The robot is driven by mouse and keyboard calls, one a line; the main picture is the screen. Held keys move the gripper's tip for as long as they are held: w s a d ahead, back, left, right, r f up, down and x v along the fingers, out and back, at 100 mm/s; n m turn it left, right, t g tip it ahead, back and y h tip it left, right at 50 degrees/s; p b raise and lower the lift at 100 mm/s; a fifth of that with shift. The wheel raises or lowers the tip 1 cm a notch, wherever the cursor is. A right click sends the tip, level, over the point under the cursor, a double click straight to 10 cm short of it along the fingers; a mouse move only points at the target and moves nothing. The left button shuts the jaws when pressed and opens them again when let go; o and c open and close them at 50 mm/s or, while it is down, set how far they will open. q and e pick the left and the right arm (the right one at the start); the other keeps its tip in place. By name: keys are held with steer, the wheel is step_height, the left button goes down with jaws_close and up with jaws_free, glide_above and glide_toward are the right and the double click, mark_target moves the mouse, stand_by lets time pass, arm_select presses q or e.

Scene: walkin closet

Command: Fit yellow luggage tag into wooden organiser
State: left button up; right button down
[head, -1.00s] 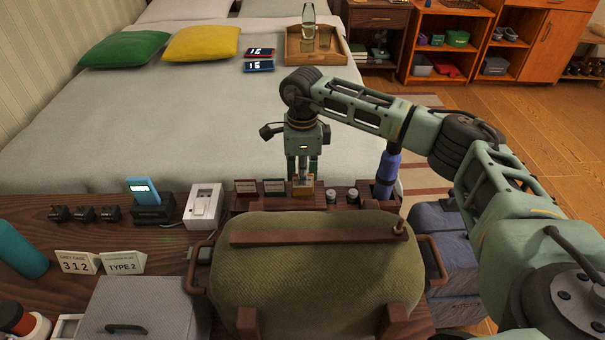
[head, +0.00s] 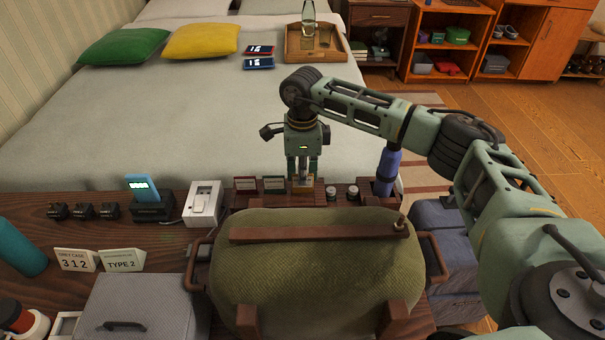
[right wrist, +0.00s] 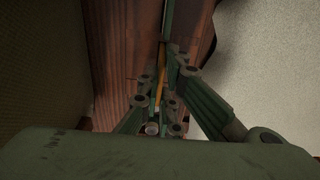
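The wooden organiser (head: 366,191) is a dark reddish-brown rack along the back of the dresser, partly hidden behind the green padded case. In the right wrist view the tag shows edge-on as a thin yellow strip (right wrist: 159,88) between the fingers, over the brown wood. I cannot tell how deep it sits. My left gripper is out of view.
The green padded case (head: 320,265) with wooden handles stands close in front. Two small cylinders (head: 341,194) and a blue bottle (head: 386,172) stand right of the gripper. A white socket box (head: 203,204) is at left. The bed (head: 170,120) lies behind.

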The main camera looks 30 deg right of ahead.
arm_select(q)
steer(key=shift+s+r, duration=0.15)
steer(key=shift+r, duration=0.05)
arm_select(e)
steer(key=shift+f, duration=0.1)
steer(key=c, duration=1.9)
jaws_free()
steer(key=shift+o, duration=0.2)
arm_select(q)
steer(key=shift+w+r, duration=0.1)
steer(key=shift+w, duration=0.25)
arm_select(e)
steer(key=o, duration=0.4)
